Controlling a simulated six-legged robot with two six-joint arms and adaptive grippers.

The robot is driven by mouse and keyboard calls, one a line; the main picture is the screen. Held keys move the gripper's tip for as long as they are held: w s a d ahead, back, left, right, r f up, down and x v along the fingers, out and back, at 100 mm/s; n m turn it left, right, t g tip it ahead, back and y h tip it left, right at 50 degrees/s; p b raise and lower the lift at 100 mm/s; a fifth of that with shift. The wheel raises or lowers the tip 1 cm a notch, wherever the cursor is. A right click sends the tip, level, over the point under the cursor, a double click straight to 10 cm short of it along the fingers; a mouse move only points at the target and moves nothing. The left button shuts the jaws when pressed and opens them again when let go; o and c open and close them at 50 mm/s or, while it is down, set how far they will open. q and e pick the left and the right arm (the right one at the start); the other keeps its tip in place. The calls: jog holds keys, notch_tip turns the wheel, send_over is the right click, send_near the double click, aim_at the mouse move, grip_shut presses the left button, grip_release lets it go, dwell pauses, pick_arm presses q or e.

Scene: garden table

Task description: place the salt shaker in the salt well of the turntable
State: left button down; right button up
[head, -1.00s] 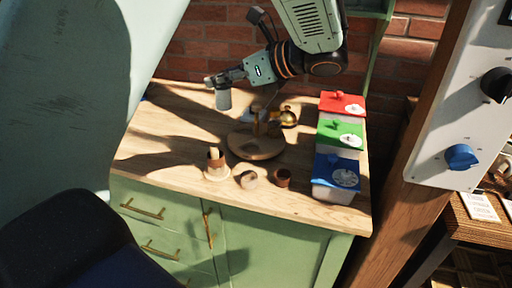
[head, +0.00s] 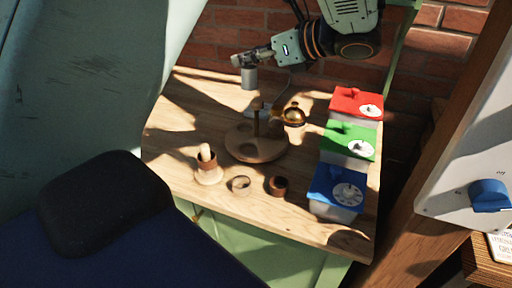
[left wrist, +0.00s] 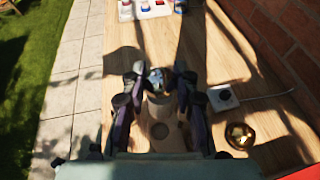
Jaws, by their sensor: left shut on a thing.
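My left gripper (head: 249,60) is shut on the salt shaker (head: 249,78), a grey cylinder hanging upright below the fingers. It is held in the air above and behind the turntable (head: 268,154), a round wooden disc with a central post and dark round wells. In the left wrist view the left gripper (left wrist: 157,97) has its dark fingers on both sides of the shaker (left wrist: 156,82), whose shiny top faces the camera. A round well shows just below the shaker there. I cannot tell which well is the salt well. My right gripper is not in view.
A brass domed pot (head: 294,116) stands beside the turntable. A wooden cup with a stick (head: 207,165), a ring (head: 241,185) and a small brown cup (head: 278,185) stand in front.

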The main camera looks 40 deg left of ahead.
aim_at(250, 83)
pick_arm(q)
jog(key=f, duration=0.2)
jog(key=s+f+b, duration=0.1)
jog(key=f, duration=0.1)
jog(key=a+f, duration=0.1)
jog(key=f, duration=0.1)
jog(key=shift+s+f+b, duration=0.1)
jog(key=shift+s+b, duration=0.2)
jog(key=shift+s, duration=0.05)
jog(key=f+b, duration=0.1)
jog(key=f, duration=0.7)
jog(key=w+f+b, duration=0.1)
jog(key=f, duration=0.3)
jog(key=shift+w+d+b, duration=0.1)
jog(key=shift+d+b, duration=0.2)
jog(key=shift+d, duration=0.05)
jog(key=shift+s+a+r, duration=0.15)
jog(key=shift+s+r, duration=0.05)
jog(key=shift+s, duration=0.1)
jog(key=c, duration=1.3)
grip_release()
jog(key=shift+s, duration=0.1)
jog(key=shift+c, duration=0.2)
jog(key=o, duration=0.3)
jog(key=shift+w, duration=0.35)
jog(key=shift+s, duration=0.25)
